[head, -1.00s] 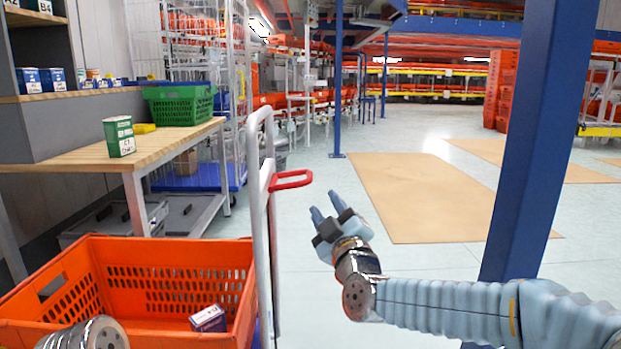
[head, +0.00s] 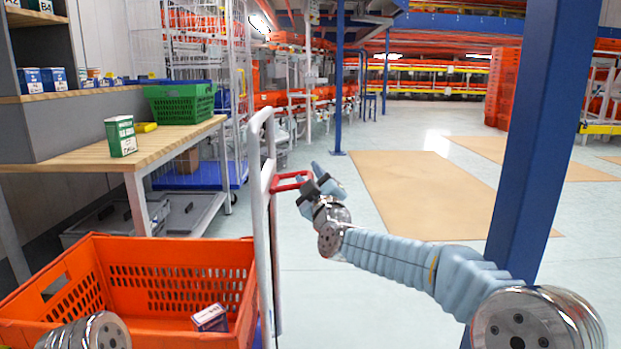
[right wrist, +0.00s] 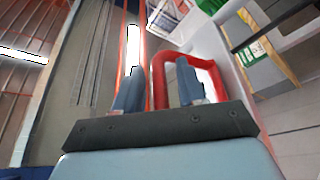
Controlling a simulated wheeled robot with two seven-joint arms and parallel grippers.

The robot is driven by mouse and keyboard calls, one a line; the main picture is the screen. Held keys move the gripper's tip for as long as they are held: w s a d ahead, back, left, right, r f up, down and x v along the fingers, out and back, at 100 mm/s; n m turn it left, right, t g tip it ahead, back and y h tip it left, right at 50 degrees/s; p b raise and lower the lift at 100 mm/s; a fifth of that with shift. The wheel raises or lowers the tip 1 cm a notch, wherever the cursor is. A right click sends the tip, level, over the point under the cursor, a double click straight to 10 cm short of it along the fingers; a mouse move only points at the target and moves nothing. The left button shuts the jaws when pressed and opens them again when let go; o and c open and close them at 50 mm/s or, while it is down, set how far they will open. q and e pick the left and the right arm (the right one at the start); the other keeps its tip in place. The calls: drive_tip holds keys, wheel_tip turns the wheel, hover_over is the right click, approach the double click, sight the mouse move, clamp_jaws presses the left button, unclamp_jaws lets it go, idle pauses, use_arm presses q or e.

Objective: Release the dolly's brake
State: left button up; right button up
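The dolly's pale upright handle frame (head: 258,200) stands in the middle of the head view. A red looped lever (head: 284,187) sticks out from it to the right. My right gripper (head: 309,174) is at the lever's outer end. In the right wrist view, the red lever (right wrist: 159,78) shows between and behind the two fingers, which are apart. One finger is outside the loop and the other overlaps its opening. I cannot tell whether they touch the lever. My left gripper is out of view; only part of my left arm shows at the bottom left.
An orange tote (head: 180,250) with a small box (head: 210,318) inside is left of the handle frame. A blue post (head: 543,130) rises at the right. Floor beyond the lever is clear.

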clamp_jaws()
drive_tip(key=shift+r, duration=0.15)
drive_tip(key=shift+a+r+n+g+y+p, duration=0.15)
drive_tip(key=shift+r+n+g+y+p, duration=0.15)
drive_tip(key=shift+r+n+p, duration=0.6)
drive_tip(key=a+r+n+g+h+p, duration=0.1)
drive_tip(key=a+r+n+g+p, duration=0.4)
drive_tip(key=a+n+p, duration=0.3)
drive_tip(key=shift+n+h+p, duration=0.4)
drive_tip(key=shift+n+p, duration=1.35)
drive_tip(key=shift+n, duration=1.15)
drive_tip(key=shift+a+f, duration=0.1)
